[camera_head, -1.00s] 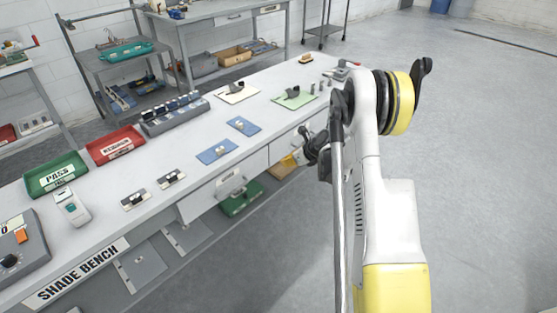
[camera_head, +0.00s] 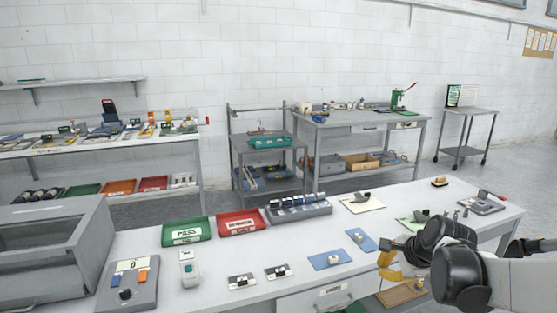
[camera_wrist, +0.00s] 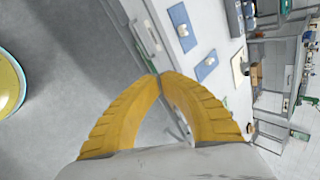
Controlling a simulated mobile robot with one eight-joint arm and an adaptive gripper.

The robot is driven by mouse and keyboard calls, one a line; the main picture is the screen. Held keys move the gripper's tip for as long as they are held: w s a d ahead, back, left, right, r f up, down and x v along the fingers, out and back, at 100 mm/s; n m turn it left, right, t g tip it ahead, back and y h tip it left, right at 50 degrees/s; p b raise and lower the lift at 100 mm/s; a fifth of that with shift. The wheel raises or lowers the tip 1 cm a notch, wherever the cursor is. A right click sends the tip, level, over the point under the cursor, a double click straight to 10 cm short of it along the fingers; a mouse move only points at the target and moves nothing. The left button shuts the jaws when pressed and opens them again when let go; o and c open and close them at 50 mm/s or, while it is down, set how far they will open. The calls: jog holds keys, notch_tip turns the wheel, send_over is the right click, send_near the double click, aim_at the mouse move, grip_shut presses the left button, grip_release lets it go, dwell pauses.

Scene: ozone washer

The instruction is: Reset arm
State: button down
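My gripper's yellow fingers (camera_wrist: 158,77) curve inward in the wrist view and their tips meet, with nothing between them. In the head view the gripper (camera_head: 388,264) is at the lower right, near the bench's front edge, and partly hidden behind my dark arm joints. The wrist view shows the bench front and drawer handle beyond the fingertips. I cannot see anything held.
The bench top (camera_head: 215,265) carries a green PASS tray (camera_head: 187,232), a red tray (camera_head: 240,223), blue pads (camera_head: 330,259) and a grey control box (camera_head: 128,286). A cart (camera_head: 268,165) and back tables stand behind. Floor beside the bench is open.

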jog(key=s+a+r+n, duration=0.2)
jog(key=s+a+n, duration=0.2)
jog(key=s+n, duration=0.4)
jog(key=s+a+r+n+h, duration=0.1)
jog(key=s+a+n, duration=0.3)
jog(key=s+n, duration=0.5)
jog(key=s+r, duration=0.1)
jog(key=s, duration=0.5)
jog(key=shift+s+a+n+h, duration=0.2)
jog(key=shift+a+n+h, duration=0.1)
jog(key=shift+a, duration=0.1)
